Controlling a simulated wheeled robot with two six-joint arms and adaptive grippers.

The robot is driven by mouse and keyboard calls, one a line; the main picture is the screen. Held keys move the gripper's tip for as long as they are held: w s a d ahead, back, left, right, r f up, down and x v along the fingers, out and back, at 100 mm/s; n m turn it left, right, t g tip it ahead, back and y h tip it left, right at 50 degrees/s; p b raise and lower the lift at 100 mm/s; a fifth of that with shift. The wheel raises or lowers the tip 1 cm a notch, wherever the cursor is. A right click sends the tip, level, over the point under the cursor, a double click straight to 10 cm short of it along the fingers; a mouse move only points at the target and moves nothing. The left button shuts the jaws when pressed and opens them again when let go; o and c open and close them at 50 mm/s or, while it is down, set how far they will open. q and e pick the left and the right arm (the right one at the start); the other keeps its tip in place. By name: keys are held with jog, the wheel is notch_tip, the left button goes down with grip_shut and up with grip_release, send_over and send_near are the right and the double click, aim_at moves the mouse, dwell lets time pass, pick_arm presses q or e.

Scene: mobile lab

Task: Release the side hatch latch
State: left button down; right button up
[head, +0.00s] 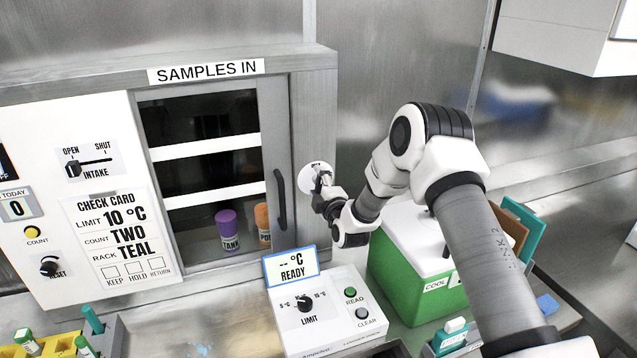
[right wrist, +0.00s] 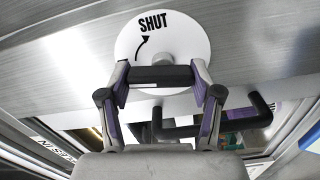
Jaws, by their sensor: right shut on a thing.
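The side hatch latch is a white round plate (head: 313,170) on the frame right of the hatch window. In the right wrist view the plate (right wrist: 185,43) bears the word SHUT and a curved arrow. A dark latch bar (right wrist: 160,76) lies across the plate's hub. My right gripper (head: 324,187) is at the latch, and in the right wrist view its fingers (right wrist: 160,80) are shut on the bar's two ends. The hatch door (head: 278,130) sits closed in its frame, with a black pull handle (head: 281,200). My left gripper is out of view.
A purple TANK vial (head: 227,230) and an orange vial (head: 262,225) stand behind the window. Below are a READY meter (head: 325,318) and a green cool box (head: 400,270). A white check-card panel (head: 95,130) is at left. Racks with vials fill the lower left.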

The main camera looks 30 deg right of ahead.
jog(key=shift+w+d+r+n, duration=0.1)
jog(key=shift+r+n, duration=0.1)
jog(key=shift+n, duration=0.8)
jog(key=o, duration=1.2)
jog(key=shift+c, duration=0.2)
jog(key=shift+d+f, duration=0.15)
jog(key=shift+f, duration=0.05)
